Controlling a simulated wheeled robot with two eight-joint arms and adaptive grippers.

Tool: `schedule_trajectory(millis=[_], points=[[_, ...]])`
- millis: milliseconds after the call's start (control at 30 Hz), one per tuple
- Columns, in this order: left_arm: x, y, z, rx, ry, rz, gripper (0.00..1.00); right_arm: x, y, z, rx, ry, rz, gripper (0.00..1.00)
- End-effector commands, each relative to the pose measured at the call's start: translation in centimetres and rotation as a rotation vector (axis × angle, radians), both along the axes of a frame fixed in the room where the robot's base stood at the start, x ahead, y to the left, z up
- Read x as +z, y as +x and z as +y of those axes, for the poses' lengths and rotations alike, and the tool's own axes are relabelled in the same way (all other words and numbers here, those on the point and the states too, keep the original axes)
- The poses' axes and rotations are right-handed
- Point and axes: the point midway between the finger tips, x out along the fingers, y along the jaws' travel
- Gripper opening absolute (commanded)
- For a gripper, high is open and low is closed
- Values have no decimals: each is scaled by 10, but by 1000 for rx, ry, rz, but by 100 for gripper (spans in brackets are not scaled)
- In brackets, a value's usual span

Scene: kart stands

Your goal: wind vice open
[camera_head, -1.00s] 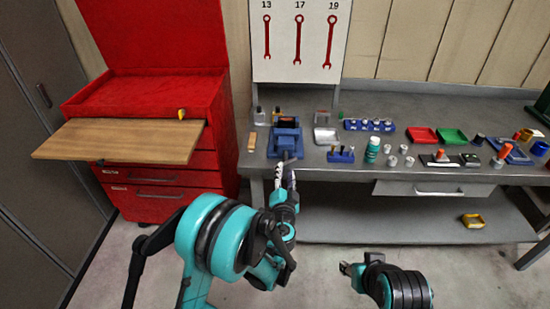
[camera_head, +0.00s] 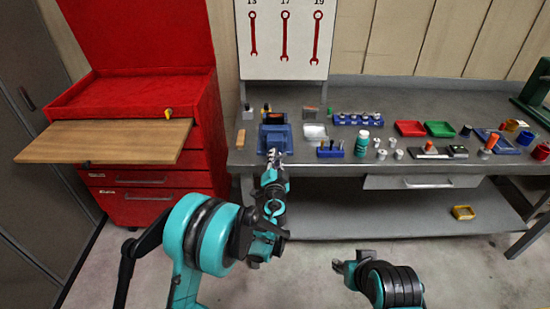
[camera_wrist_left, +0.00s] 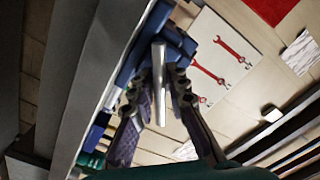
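The blue vice (camera_head: 275,138) stands at the bench's front edge, left of the middle. It also shows in the left wrist view (camera_wrist_left: 131,66), where a silver handle bar (camera_wrist_left: 158,75) sticks out toward my camera. My left gripper (camera_head: 273,155) is right in front of the vice. In the wrist view my left gripper's fingers (camera_wrist_left: 162,88) stand on either side of the bar, with a gap between them; they look open and contact is not clear. My right gripper (camera_head: 342,266) is low in front of the bench, away from everything; its opening is too small to judge.
The grey bench (camera_head: 330,168) carries a blue bit holder (camera_head: 330,149), a green bottle (camera_head: 362,143), and red (camera_head: 410,128) and green (camera_head: 439,129) trays. A red tool cabinet (camera_head: 205,120) with a wooden board (camera_head: 105,140) stands at left. A yellow tray (camera_head: 463,212) lies on the lower shelf.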

Motion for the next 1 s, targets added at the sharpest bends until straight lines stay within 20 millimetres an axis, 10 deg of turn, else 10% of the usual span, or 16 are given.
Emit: schedule_trajectory(millis=[1000], points=[[-1, 0, 0, 0, 491, 0, 0, 0, 0, 0, 0, 0, 0, 40]])
